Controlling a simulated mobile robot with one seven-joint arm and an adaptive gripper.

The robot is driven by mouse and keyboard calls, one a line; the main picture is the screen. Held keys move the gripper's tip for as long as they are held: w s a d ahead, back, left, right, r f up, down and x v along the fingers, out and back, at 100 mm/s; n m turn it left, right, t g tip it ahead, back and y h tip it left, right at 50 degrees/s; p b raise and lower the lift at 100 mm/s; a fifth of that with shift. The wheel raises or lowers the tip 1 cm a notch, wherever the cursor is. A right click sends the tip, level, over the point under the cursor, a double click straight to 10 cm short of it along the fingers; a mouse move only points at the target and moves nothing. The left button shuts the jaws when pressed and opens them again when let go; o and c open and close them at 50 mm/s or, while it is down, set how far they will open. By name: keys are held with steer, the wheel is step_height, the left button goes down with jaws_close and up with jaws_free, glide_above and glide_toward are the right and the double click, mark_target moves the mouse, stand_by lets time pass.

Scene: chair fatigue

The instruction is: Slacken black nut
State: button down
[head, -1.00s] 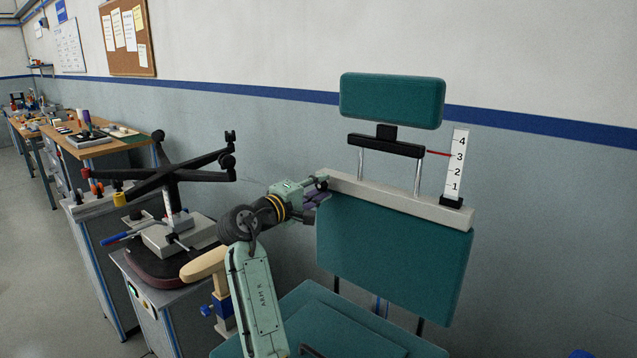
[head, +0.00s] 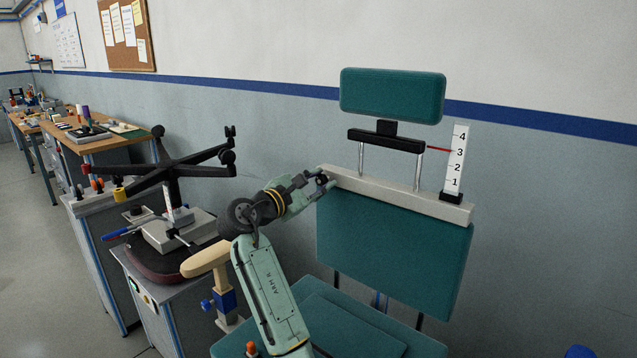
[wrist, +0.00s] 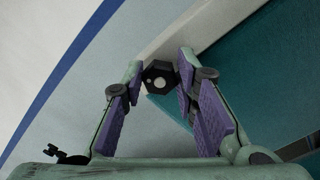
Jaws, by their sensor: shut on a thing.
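The black nut (wrist: 159,77) is a dark hexagon with a pale round centre, in the upper middle of the wrist view. It sits at the left end of the light grey crossbar (head: 400,196) on top of the chair's teal backrest (head: 393,255). My gripper (head: 321,180) is at that end of the bar. In the wrist view its purple-padded fingers reach up on both sides, and the fingertips are shut on the nut. In the head view the fingers mostly hide the nut.
A teal headrest (head: 392,97) stands on two posts above the bar. A numbered scale (head: 456,160) with a red pointer near 3 stands at the bar's right end. An upturned black chair base (head: 180,170) and a beige armrest (head: 205,260) are at left. The wall is close behind.

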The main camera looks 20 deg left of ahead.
steer(key=n, duration=0.4)
steer(key=shift+a+n, duration=0.1)
steer(key=shift+n, duration=0.3)
stand_by(0.4)
steer(key=c, duration=1.3)
jaws_free()
steer(key=v, duration=1.2)
